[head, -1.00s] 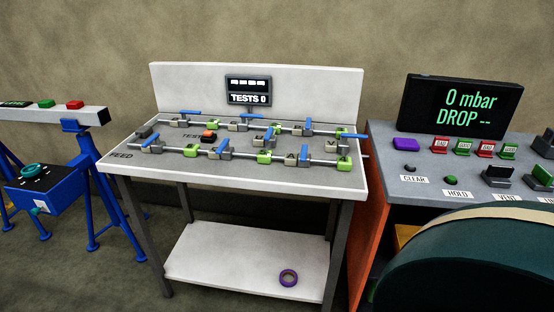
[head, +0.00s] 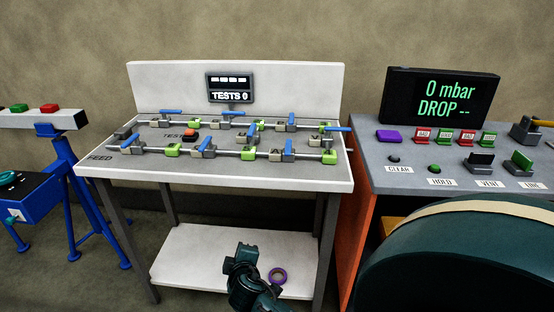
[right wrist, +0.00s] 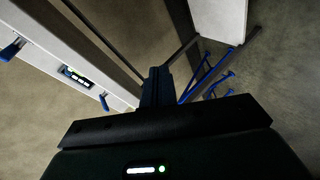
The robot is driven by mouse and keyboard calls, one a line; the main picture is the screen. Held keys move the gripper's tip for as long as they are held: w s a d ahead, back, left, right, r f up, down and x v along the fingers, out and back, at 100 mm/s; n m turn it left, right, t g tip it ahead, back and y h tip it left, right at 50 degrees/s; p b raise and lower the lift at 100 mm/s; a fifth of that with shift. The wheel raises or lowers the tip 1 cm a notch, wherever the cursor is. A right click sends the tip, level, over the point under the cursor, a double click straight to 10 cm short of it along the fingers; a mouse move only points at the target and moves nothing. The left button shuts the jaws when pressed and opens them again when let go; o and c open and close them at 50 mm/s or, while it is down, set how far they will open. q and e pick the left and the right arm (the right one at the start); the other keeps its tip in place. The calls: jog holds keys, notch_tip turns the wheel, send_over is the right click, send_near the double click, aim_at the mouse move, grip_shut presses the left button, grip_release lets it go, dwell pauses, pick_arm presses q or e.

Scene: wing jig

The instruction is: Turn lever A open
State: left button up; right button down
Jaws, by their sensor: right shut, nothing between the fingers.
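Several blue-handled levers sit on valves along two pipe runs on the white-topped bench (head: 215,178). Among them are a back-left lever (head: 171,111), a back-middle lever (head: 233,113), a front-left lever (head: 127,142) and a front-middle lever (head: 210,142). No letter A is readable, so I cannot tell which is lever A. My right gripper (right wrist: 157,88) shows in the right wrist view, shut and empty, away from the levers. A dark part of my arm rises in front of the bench's lower shelf in the head view. My left gripper is not in view.
A counter display (head: 230,89) reads TESTS 0. At right, a console has a screen (head: 440,99) reading 0 mbar.

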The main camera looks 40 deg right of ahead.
pick_arm(q)
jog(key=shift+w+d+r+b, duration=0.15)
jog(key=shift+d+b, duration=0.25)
jog(key=shift+b, duration=0.2)
pick_arm(e)
jog(key=w+d+r+m+g+h, duration=0.1)
jog(key=w+d+r+h, duration=0.3)
jog(key=r, duration=0.4)
jog(key=w+d+r+m+g+h, duration=0.1)
jog(key=w+d+r+h, duration=0.3)
jog(key=d+r, duration=0.3)
notch_tip(320, 180, up, 2)
jog(key=shift+w+d+g+h, duration=0.25)
jog(key=shift+w+g+h, duration=0.05)
jog(key=shift+h, duration=0.6)
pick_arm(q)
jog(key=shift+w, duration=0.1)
pick_arm(e)
jog(key=shift+w, duration=0.1)
